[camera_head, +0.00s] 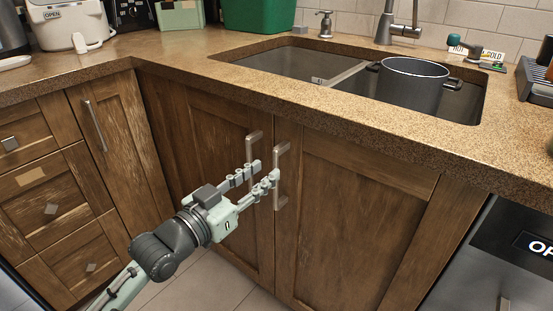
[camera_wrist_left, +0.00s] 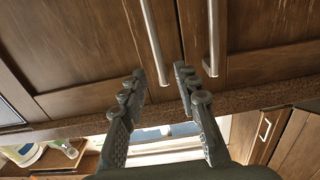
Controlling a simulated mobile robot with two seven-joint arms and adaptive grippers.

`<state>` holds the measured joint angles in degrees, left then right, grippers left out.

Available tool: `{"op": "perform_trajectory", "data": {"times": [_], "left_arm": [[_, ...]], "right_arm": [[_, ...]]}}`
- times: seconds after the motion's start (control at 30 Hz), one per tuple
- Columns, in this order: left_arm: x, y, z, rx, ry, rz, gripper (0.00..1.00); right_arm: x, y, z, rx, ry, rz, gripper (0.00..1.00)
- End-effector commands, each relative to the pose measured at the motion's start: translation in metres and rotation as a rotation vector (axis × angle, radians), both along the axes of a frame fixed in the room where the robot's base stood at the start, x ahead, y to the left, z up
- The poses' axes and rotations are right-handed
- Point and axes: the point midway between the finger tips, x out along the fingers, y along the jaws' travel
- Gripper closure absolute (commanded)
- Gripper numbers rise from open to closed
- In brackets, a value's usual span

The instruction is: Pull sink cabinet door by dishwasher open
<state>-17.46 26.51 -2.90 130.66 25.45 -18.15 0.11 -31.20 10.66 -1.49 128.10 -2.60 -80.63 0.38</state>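The sink cabinet has two worn brown wooden doors. The right door (camera_head: 350,215), nearer the dishwasher (camera_head: 485,260), is shut and has a vertical metal bar handle (camera_head: 280,170). The left door (camera_head: 215,140) is shut too, with its own handle (camera_head: 251,150) close by. My left gripper (camera_head: 266,171) is open at the right door's handle. In the left wrist view, my left gripper (camera_wrist_left: 160,75) has its fingers on either side of the right door's handle (camera_wrist_left: 152,40); the left door's handle (camera_wrist_left: 213,35) lies outside them. Contact cannot be told. My right gripper is out of view.
A speckled countertop (camera_head: 200,60) overhangs the doors, with a sink (camera_head: 300,62) holding a dark pot (camera_head: 410,85). Drawers (camera_head: 45,195) and another cabinet door (camera_head: 120,140) stand at left. Tiled floor (camera_head: 205,285) shows below.

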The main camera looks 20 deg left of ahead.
Motion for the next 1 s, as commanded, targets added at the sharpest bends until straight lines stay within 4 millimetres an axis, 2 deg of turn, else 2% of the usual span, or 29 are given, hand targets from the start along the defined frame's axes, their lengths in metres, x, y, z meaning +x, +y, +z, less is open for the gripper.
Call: {"op": "perform_trajectory", "data": {"times": [0.1, 0.3, 0.67, 0.93, 1.0], "left_arm": [[0.021, -0.007, 0.002, -0.001, -0.004, 0.001, 0.69], [0.044, -0.015, 0.0, -0.001, -0.001, 0.001, 0.69], [0.05, -0.018, -0.001, 0.0, 0.001, 0.001, 0.69], [0.05, -0.018, -0.001, 0.0, 0.001, 0.001, 1.0], [0.05, -0.018, -0.001, 0.0, 0.001, 0.001, 1.0]], "right_arm": [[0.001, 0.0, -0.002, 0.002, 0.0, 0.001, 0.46], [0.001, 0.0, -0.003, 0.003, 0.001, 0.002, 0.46], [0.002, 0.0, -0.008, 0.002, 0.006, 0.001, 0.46], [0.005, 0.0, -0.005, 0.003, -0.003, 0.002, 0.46], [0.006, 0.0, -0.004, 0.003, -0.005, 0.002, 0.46]]}}
